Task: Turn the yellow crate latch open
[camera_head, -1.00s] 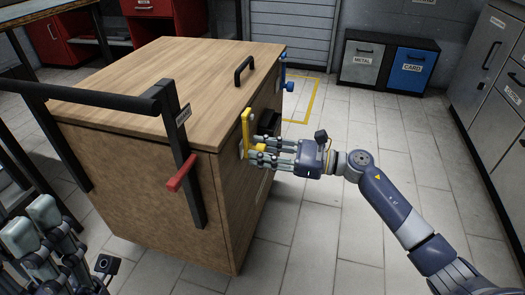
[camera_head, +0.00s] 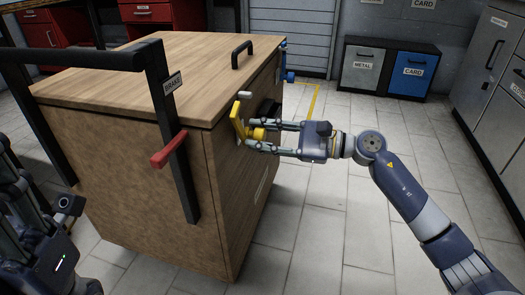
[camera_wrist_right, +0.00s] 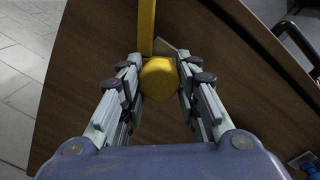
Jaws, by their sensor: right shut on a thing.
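The wooden crate (camera_head: 130,140) stands left of centre with its lid shut. The yellow latch (camera_head: 237,121) is on its right-hand side, near the top edge. Its bar is close to upright, with a slight tilt. My right gripper (camera_head: 256,134) is shut on the latch's yellow knob; the wrist view shows the round knob (camera_wrist_right: 159,78) between the fingers and the yellow bar (camera_wrist_right: 147,25) running up beyond it. A blue latch (camera_head: 284,65) sits farther along the same side. My left gripper (camera_head: 25,220) is partly in view at the lower left, its fingertips unclear.
A black push bar with a red brake lever (camera_head: 169,149) is at the crate's near end. A black lid handle (camera_head: 242,54) is on top. Metal and card bins (camera_head: 385,68) stand at the back. Floor right of the crate is clear.

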